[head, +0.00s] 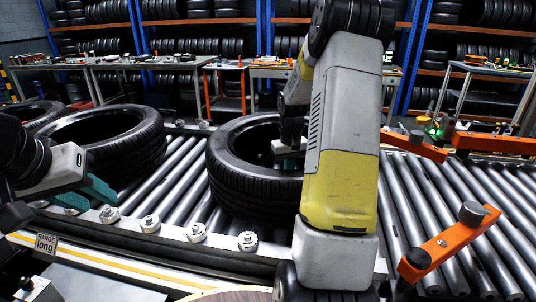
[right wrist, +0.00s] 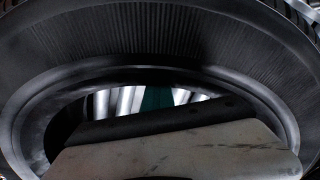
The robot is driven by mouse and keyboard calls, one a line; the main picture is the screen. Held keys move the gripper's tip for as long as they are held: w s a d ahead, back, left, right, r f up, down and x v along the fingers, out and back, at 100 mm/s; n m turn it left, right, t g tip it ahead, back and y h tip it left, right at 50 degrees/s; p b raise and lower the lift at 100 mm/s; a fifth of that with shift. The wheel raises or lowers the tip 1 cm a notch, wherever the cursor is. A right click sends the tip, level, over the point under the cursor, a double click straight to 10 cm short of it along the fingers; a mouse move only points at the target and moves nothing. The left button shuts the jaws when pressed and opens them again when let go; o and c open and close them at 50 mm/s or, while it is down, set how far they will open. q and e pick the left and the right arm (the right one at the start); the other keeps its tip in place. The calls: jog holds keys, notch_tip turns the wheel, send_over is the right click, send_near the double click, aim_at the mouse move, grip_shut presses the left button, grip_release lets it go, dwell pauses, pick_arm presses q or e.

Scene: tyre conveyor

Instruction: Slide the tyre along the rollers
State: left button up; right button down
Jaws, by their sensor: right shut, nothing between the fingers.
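A black tyre (head: 240,185) lies flat on the metal rollers (head: 185,180) near the middle of the head view. My right arm crosses in front of its right side. My right gripper (head: 289,164) is inside the tyre's central hole, shut and empty; it is partly hidden by the arm. The right wrist view shows the tyre's inner sidewall (right wrist: 150,32) around the gripper, with a teal fingertip (right wrist: 157,98) over the rollers. My left gripper (head: 88,196) is at the left, near the rollers' front edge, with its teal fingers apart and empty. It is in front of another tyre (head: 135,150).
A further tyre (head: 35,108) lies at the far left. Orange bars (head: 450,243) with dark knobs stand over the rollers at the right. Bolts (head: 197,232) line the front rail. Workbenches (head: 150,64) and tyre racks stand behind. Rollers right of my right arm are bare.

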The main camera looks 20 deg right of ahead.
jog(key=shift+s+a, duration=0.9)
jog(key=shift+s, duration=0.2)
jog(key=shift+w+d, duration=0.1)
notch_tip(320, 180, up, 13)
jog(key=w+d, duration=0.1)
jog(key=shift+w+d, duration=0.25)
jog(key=shift+w, duration=0.15)
dwell(0.6)
dwell(0.5)
